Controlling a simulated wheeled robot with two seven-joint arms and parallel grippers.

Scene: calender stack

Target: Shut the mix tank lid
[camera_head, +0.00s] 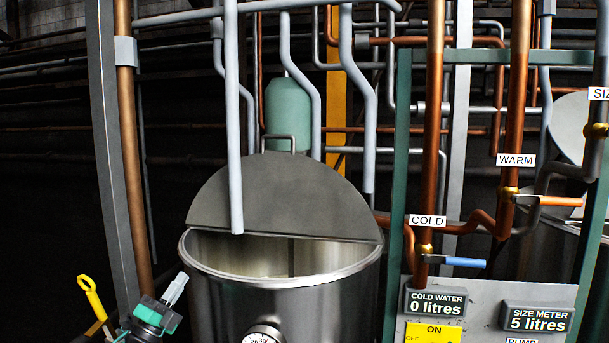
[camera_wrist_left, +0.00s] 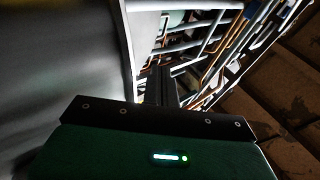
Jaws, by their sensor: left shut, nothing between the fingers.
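The mix tank (camera_head: 300,308) is a round steel vessel in the middle of the head view, its front half open. Its grey half-disc lid (camera_head: 280,195) stands raised at the back of the rim, with a bar handle (camera_head: 279,138) on its top edge. A pale vertical pipe passes in front of the lid. My left gripper (camera_head: 176,288) is at the lower left, left of the tank and below its rim, apart from the lid. It is shut and empty. Its dark fingers (camera_wrist_left: 162,86) also show in the left wrist view. My right gripper is not in view.
A yellow handle (camera_head: 91,297) stands left of my left gripper. A smooth grey surface (camera_wrist_left: 55,60) fills the left of the wrist view. Right of the tank are copper pipes, a blue valve lever (camera_head: 463,262) and a meter panel (camera_head: 472,296). Several pale pipes hang above the tank.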

